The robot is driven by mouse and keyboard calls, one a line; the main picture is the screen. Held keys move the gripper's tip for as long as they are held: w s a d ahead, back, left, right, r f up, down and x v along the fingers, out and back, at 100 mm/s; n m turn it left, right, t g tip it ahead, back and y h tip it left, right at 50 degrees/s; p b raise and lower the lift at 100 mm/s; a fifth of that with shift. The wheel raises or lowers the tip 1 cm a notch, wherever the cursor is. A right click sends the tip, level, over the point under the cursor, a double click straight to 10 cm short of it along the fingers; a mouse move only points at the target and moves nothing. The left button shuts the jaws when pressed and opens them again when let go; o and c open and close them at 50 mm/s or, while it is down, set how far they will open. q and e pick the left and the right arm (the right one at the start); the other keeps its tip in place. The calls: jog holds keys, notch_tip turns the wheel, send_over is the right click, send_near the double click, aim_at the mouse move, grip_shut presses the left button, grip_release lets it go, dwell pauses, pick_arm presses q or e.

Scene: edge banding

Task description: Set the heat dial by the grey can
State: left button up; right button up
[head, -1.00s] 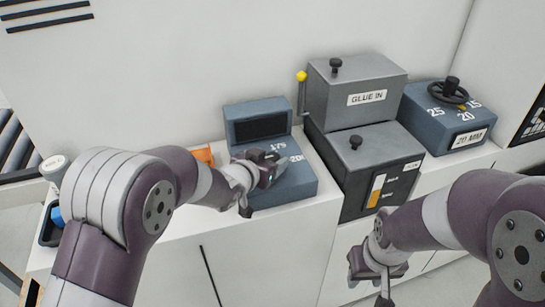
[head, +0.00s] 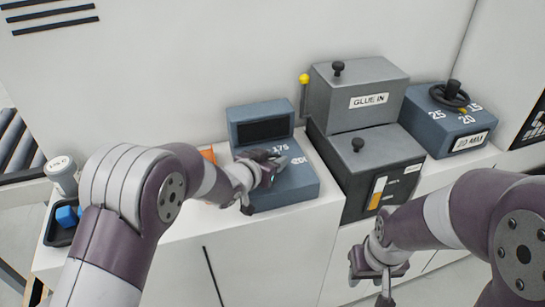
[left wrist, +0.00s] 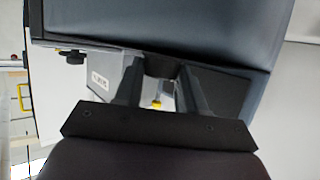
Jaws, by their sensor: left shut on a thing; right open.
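The heat dial's blue-grey box (head: 298,187) stands on the white cabinet, with 175 and part of another number showing on its top. My left gripper (head: 268,172) is over that top and hides the dial. In the left wrist view its fingers (left wrist: 160,72) are shut on a small dark knob (left wrist: 160,64) against the box, apparently the dial. The pointer's setting cannot be read. The grey can (head: 64,180), with a pale lid, stands at the far left; the lid's print is too small to read. My right gripper (head: 378,280) is open and empty, low in front of the cabinet.
A dark tray (head: 51,236) with blue pieces is in front of the can. An orange thing (head: 208,155) shows behind my left arm. The grey GLUE IN unit (head: 358,95) and a handwheel box (head: 445,125) stand to the right.

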pick_arm(q)
jog(key=m+g+h+p, duration=0.1)
jog(key=p, duration=0.2)
jog(key=m+g+h+p, duration=0.2)
jog(key=p, duration=0.1)
jog(key=m+g+h+p, duration=0.1)
jog(key=m+p, duration=0.1)
jog(key=p, duration=0.1)
jog(key=shift+w+a+r+g+h, duration=0.15)
jog(key=shift+w+a+g+h, duration=0.05)
jog(key=shift+a+g+h, duration=0.1)
jog(key=shift+w+m+g, duration=0.1)
jog(key=shift+m+g, duration=0.4)
jog(key=shift+m, duration=0.2)
jog(key=shift+f+m+g+h+p, duration=0.2)
jog(key=shift+m+g+h+p, duration=0.2)
jog(key=shift+g+h, duration=0.1)
jog(key=shift+w+a+f+m+g, duration=0.1)
jog(key=shift+m+g, duration=0.6)
jog(key=shift+g, duration=0.1)
jog(key=shift+m+g+h+b, duration=0.35)
jog(key=shift+m+g+h, duration=0.15)
jog(key=shift+m+g, duration=0.7)
jog(key=o, duration=1)
jog(key=shift+o, duration=0.3)
jog(key=shift+w, duration=0.15)
